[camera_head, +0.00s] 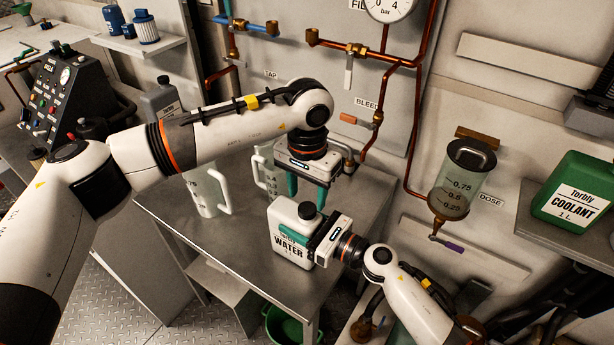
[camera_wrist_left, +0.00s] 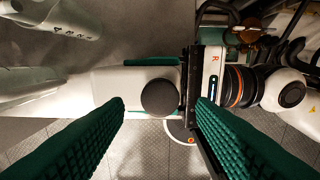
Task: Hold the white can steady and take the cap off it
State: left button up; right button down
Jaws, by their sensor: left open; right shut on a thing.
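The white can (camera_head: 287,234), labelled WATER, stands upright on the metal table. Its round black cap (camera_head: 307,210) sits on top; in the left wrist view the cap (camera_wrist_left: 160,98) lies between my green fingers. My right gripper (camera_head: 315,238) comes from the right and is shut on the can's body. It also shows at the can's right side in the left wrist view (camera_wrist_left: 191,90). My left gripper (camera_head: 307,196) is open, pointing down just above and behind the cap in the head view. I cannot tell the exact gap to the cap.
Two clear measuring jugs (camera_head: 208,190) and a grey bottle (camera_head: 162,103) stand behind and left of the can. The table's front (camera_head: 240,262) is bare. Copper pipes (camera_head: 416,120) and a dosing cylinder (camera_head: 462,178) are on the back wall. A green coolant can (camera_head: 575,205) stands on the right shelf.

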aim_at(307, 208)
pick_arm(q)
jog(key=shift+f, duration=1.8)
